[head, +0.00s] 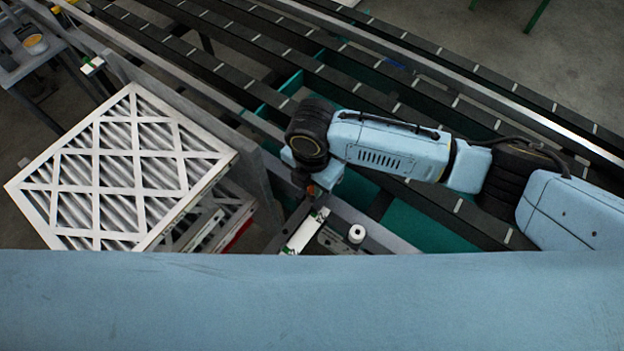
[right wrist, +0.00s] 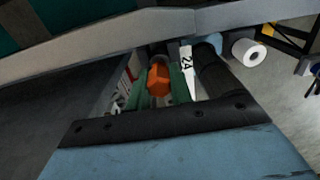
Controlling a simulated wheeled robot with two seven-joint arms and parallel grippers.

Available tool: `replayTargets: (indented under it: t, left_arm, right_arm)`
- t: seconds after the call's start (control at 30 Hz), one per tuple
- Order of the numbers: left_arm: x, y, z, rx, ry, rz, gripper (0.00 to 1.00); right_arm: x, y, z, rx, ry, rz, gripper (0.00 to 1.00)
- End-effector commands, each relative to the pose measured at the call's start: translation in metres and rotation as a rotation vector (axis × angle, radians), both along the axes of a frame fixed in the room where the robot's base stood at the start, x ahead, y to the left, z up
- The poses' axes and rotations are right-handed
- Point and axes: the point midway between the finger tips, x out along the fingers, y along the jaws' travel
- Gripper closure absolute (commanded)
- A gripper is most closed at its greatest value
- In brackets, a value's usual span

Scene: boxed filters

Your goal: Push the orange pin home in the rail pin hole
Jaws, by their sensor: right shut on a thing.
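My right gripper (head: 311,190) reaches down at the near edge of the grey rail, right of the stacked filters. It is shut on the orange pin, of which only a small orange spot shows in the head view. In the right wrist view the orange pin (right wrist: 158,80) shows as a faceted orange head between green parts, close to the rail (right wrist: 95,28). The rail pin hole is hidden, so how deep the pin sits cannot be told. My left gripper is not in view.
White-framed pleated filters (head: 120,170) are stacked at the left behind a grey upright plate. A white label strip (head: 305,231) and a white roll (head: 356,233) are near the gripper. A tag marked 24 (right wrist: 187,62) stands beside the pin. Dark slatted conveyor rails run behind.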

Motion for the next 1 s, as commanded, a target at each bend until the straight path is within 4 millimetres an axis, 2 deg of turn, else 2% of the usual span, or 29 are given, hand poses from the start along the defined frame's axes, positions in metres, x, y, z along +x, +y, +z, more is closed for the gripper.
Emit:
replayTargets:
  t: [0.47, 0.5, 0.67, 1.0]
  left_arm:
    - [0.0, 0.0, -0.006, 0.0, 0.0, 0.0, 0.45]
    - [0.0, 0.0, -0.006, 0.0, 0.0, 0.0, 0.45]
    - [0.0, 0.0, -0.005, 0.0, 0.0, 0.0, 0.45]
    - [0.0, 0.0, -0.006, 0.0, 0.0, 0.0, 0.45]
  right_arm:
    - [0.0, 0.0, -0.012, 0.0, 0.0, 0.0, 1.0]
    - [0.0, 0.0, -0.012, 0.001, -0.001, 0.0, 0.73]
    - [0.0, 0.0, -0.011, 0.0, 0.0, 0.001, 0.53]
    - [0.0, 0.0, -0.007, 0.001, -0.001, 0.001, 0.53]
